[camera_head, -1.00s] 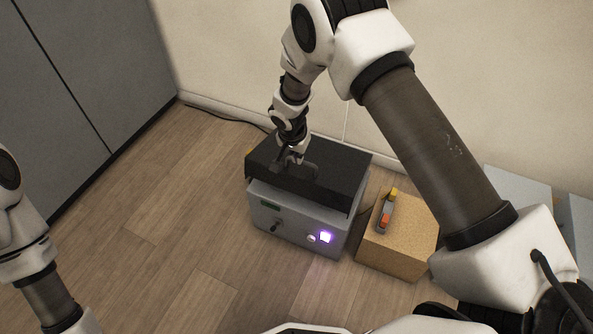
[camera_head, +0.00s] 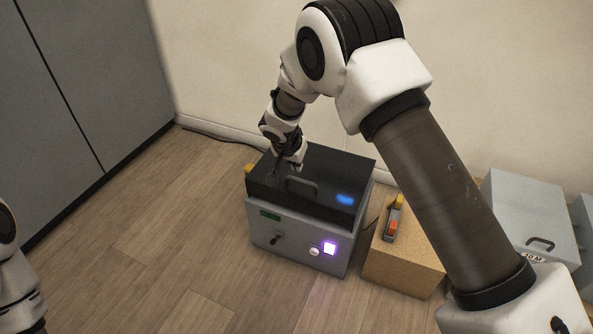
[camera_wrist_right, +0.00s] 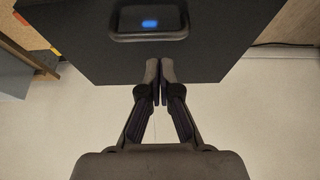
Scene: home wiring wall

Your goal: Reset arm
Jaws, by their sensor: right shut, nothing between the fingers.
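My right gripper (camera_wrist_right: 160,72) is shut with nothing between its fingers. In the head view it (camera_head: 294,168) is over the back left part of the black lid, just behind the lid's handle (camera_head: 302,184). The handle also shows in the wrist view (camera_wrist_right: 149,37), ahead of the fingertips and apart from them. The lid tops a grey box (camera_head: 297,243) with a glowing purple-white button, a small dark display and a black knob. My left arm is only partly in view at the left edge, and its gripper is out of the picture.
A wooden block (camera_head: 403,262) carrying a small yellow, grey and orange item (camera_head: 394,219) stands right of the box. Grey cases (camera_head: 527,207) stand farther right. A grey cabinet (camera_head: 85,90) is at left, a pale wall behind. Floor at left is open.

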